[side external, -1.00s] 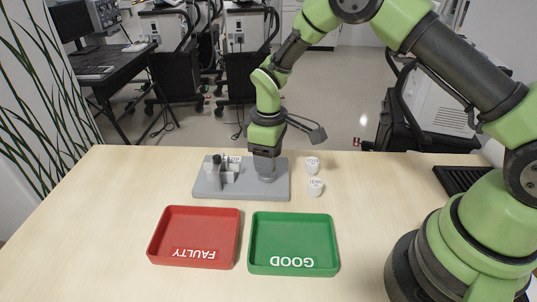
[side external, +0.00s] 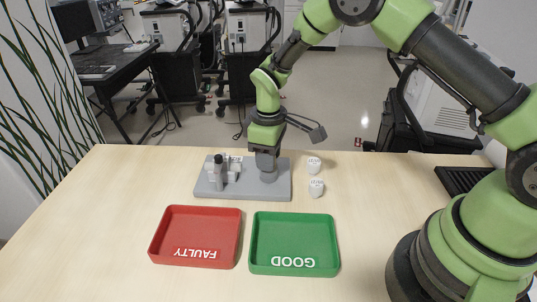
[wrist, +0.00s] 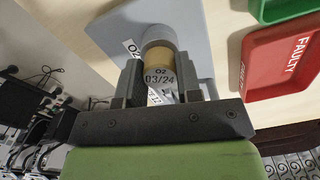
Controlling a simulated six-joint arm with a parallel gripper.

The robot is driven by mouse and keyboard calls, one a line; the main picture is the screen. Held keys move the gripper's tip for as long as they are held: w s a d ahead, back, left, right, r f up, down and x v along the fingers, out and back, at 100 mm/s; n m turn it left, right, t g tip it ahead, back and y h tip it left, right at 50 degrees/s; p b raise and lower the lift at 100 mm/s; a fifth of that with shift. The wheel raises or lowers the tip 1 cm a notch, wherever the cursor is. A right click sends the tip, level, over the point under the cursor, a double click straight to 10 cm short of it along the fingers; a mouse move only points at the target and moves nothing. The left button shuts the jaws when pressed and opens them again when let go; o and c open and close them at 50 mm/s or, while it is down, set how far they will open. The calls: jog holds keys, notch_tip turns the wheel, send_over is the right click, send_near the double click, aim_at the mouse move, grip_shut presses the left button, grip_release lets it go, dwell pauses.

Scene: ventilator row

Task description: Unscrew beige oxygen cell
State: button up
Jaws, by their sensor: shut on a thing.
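The beige oxygen cell (wrist: 156,55) shows in the wrist view as a tan band with a grey end face marked "O2 03/24". It sits against a round grey socket (wrist: 158,34) on the grey base plate (side external: 232,190). My gripper (wrist: 160,85) is shut on the cell, with one dark jaw on each side of it. In the side external view my gripper (side external: 266,160) points down over the right part of the plate, and the jaws hide most of the cell. I cannot tell how far the cell is screwed in.
Two white labelled cells (side external: 314,163) (side external: 316,187) stand right of the plate. A grey fixture with a post (side external: 219,172) is on the plate's left. A red FAULTY tray (side external: 168,228) and a green GOOD tray (side external: 253,245) lie in front. The table's left side is clear.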

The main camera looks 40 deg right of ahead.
jog(key=n, duration=0.4)
jog(key=shift+n, duration=0.9)
jog(key=n, duration=0.3)
jog(key=shift+n, duration=1.5)
jog(key=shift+n, duration=0.7)
jog(key=n, duration=0.4)
jog(key=shift+n, duration=0.3)
